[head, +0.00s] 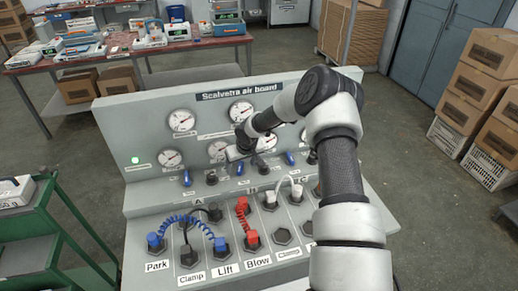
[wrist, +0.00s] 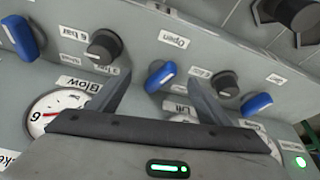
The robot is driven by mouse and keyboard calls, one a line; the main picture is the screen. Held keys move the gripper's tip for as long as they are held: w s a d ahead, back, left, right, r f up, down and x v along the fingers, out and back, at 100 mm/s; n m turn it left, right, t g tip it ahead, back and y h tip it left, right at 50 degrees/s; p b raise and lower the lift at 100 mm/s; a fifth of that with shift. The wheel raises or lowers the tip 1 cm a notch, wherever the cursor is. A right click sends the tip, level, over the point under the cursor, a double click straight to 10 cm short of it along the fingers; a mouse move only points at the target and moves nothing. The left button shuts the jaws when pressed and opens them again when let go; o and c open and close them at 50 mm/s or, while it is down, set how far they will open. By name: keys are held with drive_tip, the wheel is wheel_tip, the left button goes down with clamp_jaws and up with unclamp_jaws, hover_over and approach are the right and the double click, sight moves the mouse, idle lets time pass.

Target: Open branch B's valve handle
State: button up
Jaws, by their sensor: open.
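The air board (head: 150,202) stands in front of me with a row of blue valve handles. The middle blue handle (head: 240,168), above the small letter B, is just below my gripper (head: 236,153) in the head view. In the wrist view, which is turned over, the middle handle (wrist: 160,77) shows between the spread fingertips of my open gripper (wrist: 160,80). Whether the fingers reach around it or hover above it, I cannot tell. An "Open" label (wrist: 173,41) and another label (wrist: 200,73) sit beside it. My arm hides part of the board.
Other blue handles flank it, left (head: 187,178) and right (head: 290,158). Black knobs (wrist: 105,47) (wrist: 227,83) stand close on both sides. Gauges (head: 182,121) are above; blue hoses (head: 165,226) and a red hose (head: 243,212) are below. A green cart (head: 40,200) stands left.

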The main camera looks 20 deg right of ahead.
drive_tip(key=shift+a+m+h, duration=0.15)
drive_tip(key=shift+m+h, duration=0.25)
drive_tip(key=shift+m, duration=0.5)
drive_tip(key=b+v, duration=0.2)
drive_tip(key=v, duration=1.6)
drive_tip(key=s+d+r+h+b, duration=0.2)
drive_tip(key=s+r+b, duration=0.4)
drive_tip(key=s, duration=0.6)
drive_tip(key=shift+s+r, duration=0.25)
drive_tip(key=shift+r, duration=0.25)
